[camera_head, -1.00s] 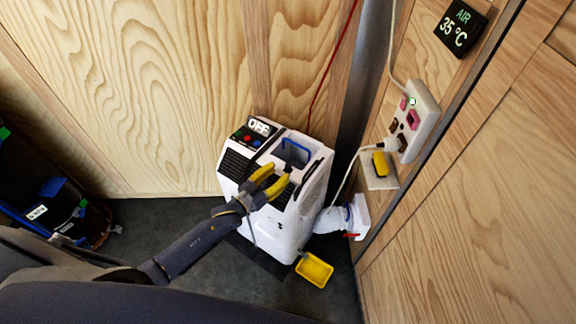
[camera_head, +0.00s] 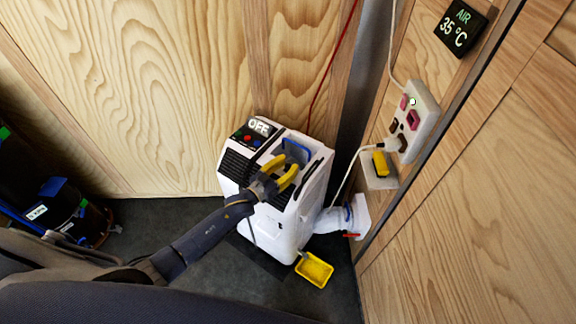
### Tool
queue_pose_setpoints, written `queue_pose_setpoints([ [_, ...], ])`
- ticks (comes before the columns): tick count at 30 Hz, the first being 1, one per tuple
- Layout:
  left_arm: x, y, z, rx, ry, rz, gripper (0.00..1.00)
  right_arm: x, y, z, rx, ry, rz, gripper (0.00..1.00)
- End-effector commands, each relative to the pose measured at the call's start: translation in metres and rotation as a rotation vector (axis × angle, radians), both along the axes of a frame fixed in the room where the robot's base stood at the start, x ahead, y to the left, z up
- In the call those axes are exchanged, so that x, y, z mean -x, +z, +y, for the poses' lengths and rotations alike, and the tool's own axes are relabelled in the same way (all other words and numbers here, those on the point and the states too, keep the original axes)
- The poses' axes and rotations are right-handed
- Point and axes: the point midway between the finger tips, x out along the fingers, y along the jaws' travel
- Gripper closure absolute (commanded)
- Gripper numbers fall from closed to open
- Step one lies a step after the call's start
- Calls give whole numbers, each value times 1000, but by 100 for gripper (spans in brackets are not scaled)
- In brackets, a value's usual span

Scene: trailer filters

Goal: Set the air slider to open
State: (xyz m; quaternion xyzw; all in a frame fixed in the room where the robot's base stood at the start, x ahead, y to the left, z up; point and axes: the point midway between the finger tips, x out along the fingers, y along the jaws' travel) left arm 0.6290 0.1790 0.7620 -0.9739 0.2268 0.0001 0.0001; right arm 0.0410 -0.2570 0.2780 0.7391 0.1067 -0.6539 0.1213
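A white portable air unit (camera_head: 264,222) stands on the floor against the wood wall. Its top panel (camera_head: 254,131) reads OFF and has small coloured buttons. A blue part (camera_head: 297,150) shows in the recess on top, partly behind my gripper. A white hose (camera_head: 330,221) runs from the unit to a white wall outlet (camera_head: 360,214) with a small red tab (camera_head: 351,236). I cannot tell for certain which part is the air slider. My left gripper (camera_head: 282,169) has its yellow fingers apart, empty, over the top of the unit. My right gripper is not in view.
A yellow tray (camera_head: 314,270) lies on the floor in front of the unit. A socket panel (camera_head: 418,120) and a display (camera_head: 461,28) reading AIR 35 °C are on the right wall. Dark containers (camera_head: 65,207) stand at the left.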

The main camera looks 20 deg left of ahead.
Motion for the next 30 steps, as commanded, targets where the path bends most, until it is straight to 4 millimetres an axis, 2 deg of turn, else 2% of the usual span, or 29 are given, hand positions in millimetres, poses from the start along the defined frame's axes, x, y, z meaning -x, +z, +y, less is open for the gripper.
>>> queue_pose_setpoints([
  [1,0,0,0,0,0,0,75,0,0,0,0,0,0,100],
  [6,0,0,0,0,0,0,95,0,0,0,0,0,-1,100],
  [8,0,0,0,0,0,0,100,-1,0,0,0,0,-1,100],
  [20,0,1,-1,3,-1,-2,100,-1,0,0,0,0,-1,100],
  [25,6,2,-17,9,-2,-2,100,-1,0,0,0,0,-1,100],
  [30,6,2,-19,6,-3,-3,100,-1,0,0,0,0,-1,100],
])
